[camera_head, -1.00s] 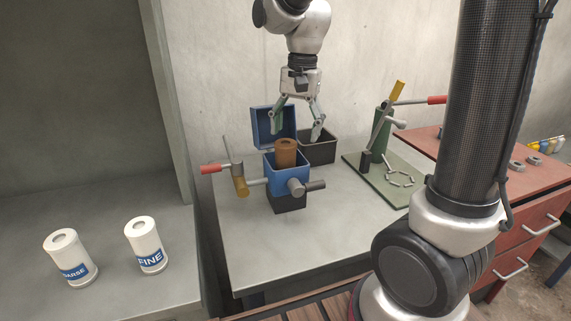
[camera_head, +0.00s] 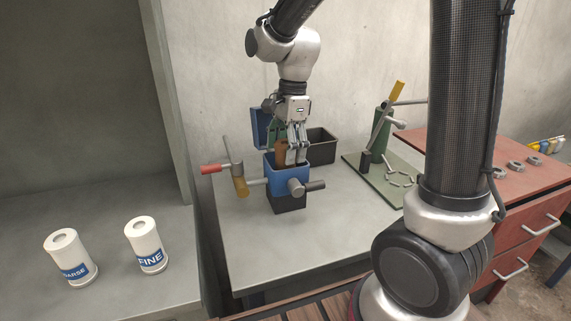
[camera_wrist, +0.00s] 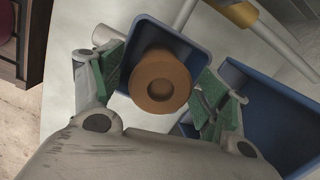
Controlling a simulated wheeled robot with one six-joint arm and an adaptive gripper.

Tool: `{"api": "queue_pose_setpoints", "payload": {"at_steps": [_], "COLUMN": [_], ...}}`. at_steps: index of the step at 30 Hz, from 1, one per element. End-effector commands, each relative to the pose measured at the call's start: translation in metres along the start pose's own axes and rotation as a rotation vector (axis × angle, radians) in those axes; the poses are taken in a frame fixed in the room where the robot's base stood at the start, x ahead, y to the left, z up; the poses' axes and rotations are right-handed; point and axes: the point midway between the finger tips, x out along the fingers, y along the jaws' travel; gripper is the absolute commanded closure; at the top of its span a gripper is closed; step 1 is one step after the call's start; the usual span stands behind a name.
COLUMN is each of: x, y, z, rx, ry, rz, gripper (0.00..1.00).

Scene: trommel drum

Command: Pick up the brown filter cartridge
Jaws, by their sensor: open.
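The brown filter cartridge (camera_head: 281,150) stands in the blue housing (camera_head: 288,178), its top above the rim. In the wrist view the cartridge (camera_wrist: 159,80) shows its round end with a centre hole, inside the blue square opening (camera_wrist: 143,29). My gripper (camera_head: 287,152) is down at the housing, in front of and around the cartridge's top. In the wrist view its green-padded fingers (camera_wrist: 160,90) are spread, one on each side of the cartridge, with gaps between. The cartridge's lower part is hidden in the housing.
The blue lid (camera_head: 259,128) stands open behind the housing. A black bin (camera_head: 322,150) is behind right, a red-handled valve (camera_head: 211,169) at left. A green lever stand (camera_head: 380,140) is at right. White COARSE (camera_head: 70,258) and FINE (camera_head: 146,245) cartridges stand on the left shelf.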

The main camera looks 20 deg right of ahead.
Motion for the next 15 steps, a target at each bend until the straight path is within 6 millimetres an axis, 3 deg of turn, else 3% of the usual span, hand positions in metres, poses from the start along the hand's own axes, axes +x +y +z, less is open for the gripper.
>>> {"api": "queue_pose_setpoints", "payload": {"at_steps": [6,15], "x": [0.0014,0.0012], "y": [-0.0002,-0.0002], "z": [0.0,0.0], "rx": [0.0,-0.001], "ry": [0.0,0.0], "rz": [-0.001,-0.001], "gripper": [0.25,0.77]}}
